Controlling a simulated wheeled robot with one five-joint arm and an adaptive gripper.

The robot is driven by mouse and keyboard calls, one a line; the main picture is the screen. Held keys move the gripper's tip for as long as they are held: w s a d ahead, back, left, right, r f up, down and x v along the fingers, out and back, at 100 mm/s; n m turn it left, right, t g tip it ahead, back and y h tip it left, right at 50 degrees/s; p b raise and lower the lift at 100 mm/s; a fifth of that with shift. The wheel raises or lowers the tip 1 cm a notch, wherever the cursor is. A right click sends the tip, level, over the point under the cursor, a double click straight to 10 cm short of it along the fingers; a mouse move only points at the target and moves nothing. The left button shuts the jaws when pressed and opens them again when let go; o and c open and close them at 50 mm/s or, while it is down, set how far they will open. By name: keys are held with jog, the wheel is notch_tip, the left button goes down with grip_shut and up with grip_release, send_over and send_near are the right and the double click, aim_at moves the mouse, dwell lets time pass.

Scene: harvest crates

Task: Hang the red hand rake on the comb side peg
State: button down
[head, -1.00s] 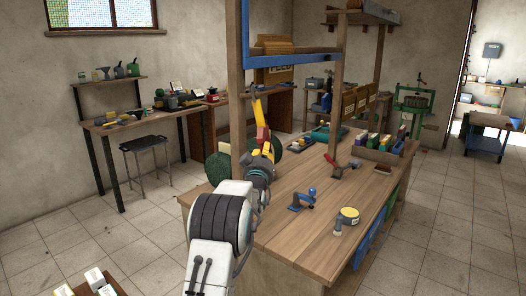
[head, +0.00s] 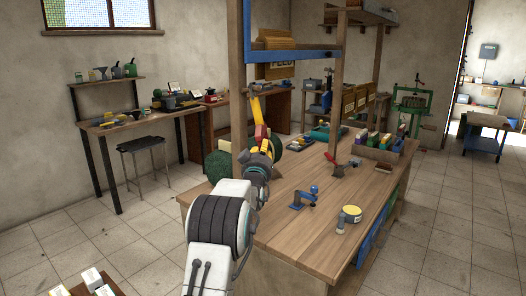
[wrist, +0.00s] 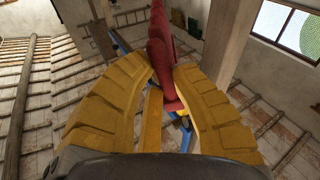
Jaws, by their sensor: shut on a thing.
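My gripper (wrist: 165,95) is shut on the red hand rake (wrist: 160,45). In the wrist view its two yellow fingers press on the rake's red body from both sides, and the red part stands up between them. The rake's far end leaves the top of that view. A blue bar (wrist: 184,130) passes behind the fingers in the wrist view. I cannot make out the comb side peg.
The wooden rack post (head: 239,90) and blue-edged upper shelf (head: 290,55) stand close to my gripper.

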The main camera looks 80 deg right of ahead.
dwell(0.4)
jog(key=c, duration=1.1)
grip_release()
jog(key=shift+c, duration=0.2)
jog(key=shift+f, duration=0.1)
jog(key=a+f, duration=0.1)
jog(key=a, duration=1.1)
jog(key=shift+f, duration=0.4)
jog(key=shift+d, duration=0.1)
